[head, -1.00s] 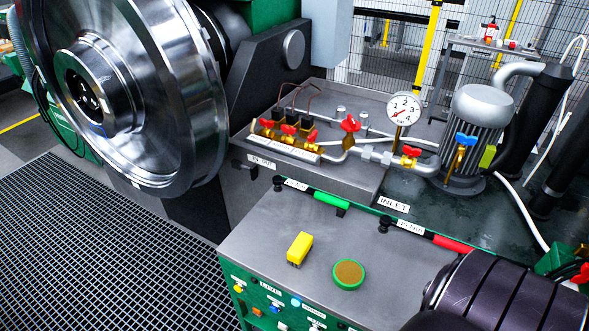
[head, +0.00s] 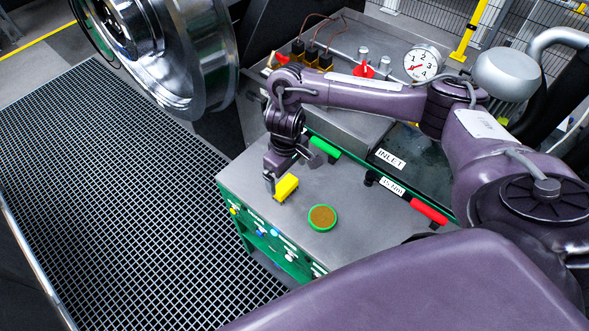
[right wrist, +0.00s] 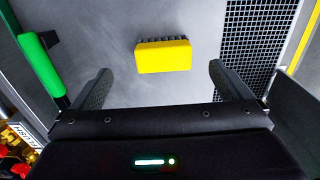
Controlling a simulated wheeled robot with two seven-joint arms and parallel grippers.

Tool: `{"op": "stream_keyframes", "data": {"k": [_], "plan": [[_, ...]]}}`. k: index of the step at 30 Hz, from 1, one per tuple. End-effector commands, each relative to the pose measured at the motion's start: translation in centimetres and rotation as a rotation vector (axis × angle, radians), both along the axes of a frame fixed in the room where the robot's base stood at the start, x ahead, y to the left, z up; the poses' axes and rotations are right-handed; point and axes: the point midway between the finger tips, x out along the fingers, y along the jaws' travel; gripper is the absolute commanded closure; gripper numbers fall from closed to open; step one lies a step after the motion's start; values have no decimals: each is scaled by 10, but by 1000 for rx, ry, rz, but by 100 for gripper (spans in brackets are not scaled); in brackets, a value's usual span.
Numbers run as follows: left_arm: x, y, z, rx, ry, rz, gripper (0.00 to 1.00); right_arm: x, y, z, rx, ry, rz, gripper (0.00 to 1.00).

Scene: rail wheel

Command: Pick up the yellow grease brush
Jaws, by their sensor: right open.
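The yellow grease brush (head: 286,187) lies on the grey top of the green cabinet (head: 250,178), near its left edge. In the right wrist view the brush (right wrist: 163,56) shows its yellow block, with dark bristles along its far side. My right gripper (head: 290,172) is just behind and above the brush in the head view. In the right wrist view its two fingers (right wrist: 158,85) are spread apart, with the brush beyond the tips and between their lines. The jaws are empty. My left gripper is out of view.
A round green-rimmed tin (head: 322,217) with brown contents stands right of the brush. A green-handled tool (head: 324,146) and a red-handled tool (head: 428,211) lie along the back edge. The large steel wheel (head: 200,70) stands at the left, above floor grating (head: 110,190).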

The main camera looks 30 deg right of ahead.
Motion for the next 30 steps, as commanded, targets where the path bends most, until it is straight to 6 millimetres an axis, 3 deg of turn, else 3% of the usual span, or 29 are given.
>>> {"op": "stream_keyframes", "data": {"k": [9,15,25,30], "plan": [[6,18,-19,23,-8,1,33,0,1,-41,1,8,-6,2],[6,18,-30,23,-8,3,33,2,3,-69,1,7,-4,2],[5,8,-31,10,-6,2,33,3,2,-74,-1,2,-2,2],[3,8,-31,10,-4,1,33,3,2,-74,-1,2,-2,23]]}}
